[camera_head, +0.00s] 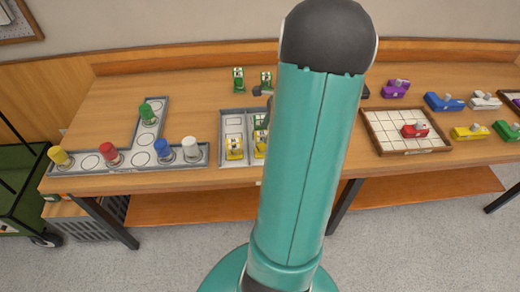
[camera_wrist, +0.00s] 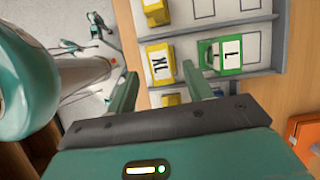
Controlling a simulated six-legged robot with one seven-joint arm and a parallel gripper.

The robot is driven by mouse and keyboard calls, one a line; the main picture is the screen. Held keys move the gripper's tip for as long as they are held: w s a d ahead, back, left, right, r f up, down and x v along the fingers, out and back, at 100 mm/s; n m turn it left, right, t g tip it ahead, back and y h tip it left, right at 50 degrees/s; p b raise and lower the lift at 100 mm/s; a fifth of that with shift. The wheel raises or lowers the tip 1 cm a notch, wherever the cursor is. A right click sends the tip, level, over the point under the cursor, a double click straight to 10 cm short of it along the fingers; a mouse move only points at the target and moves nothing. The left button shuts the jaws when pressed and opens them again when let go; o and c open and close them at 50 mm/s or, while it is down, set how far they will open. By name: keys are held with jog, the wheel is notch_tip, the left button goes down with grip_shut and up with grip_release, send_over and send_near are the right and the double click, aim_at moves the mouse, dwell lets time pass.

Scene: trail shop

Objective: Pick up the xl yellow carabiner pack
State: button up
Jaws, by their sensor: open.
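The yellow carabiner pack marked XL (camera_wrist: 161,65) sits in a grey compartment tray (camera_wrist: 266,28) in the wrist view. My gripper (camera_wrist: 159,70) is open, with its fingertips on either side of the XL pack in the picture; I cannot tell how far above it they are. A green pack marked L (camera_wrist: 229,52) is just right of the right finger. Another yellow pack (camera_wrist: 157,12) shows at the top, and part of one (camera_wrist: 171,99) shows between the fingers. In the head view, yellow packs (camera_head: 234,149) stand in the tray, but my arm hides my gripper and the labels are unreadable.
Green packs (camera_head: 238,80) stand behind the tray on the wooden table. An L-shaped rack of coloured cylinders (camera_head: 133,140) lies to the left. A gridded tray (camera_head: 385,122) with a red item (camera_head: 415,131) and several loose coloured items lie to the right.

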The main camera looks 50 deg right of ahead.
aim_at(260, 142)
jog(key=shift+f, duration=0.6)
jog(key=shift+w+a+f, duration=0.25)
jog(key=shift+w+f, duration=0.05)
jog(key=shift+f, duration=0.25)
jog(key=x, duration=0.4)
jog(key=shift+w+f, duration=0.1)
jog(key=shift+f, duration=0.1)
jog(key=shift+c, duration=0.2)
grip_shut()
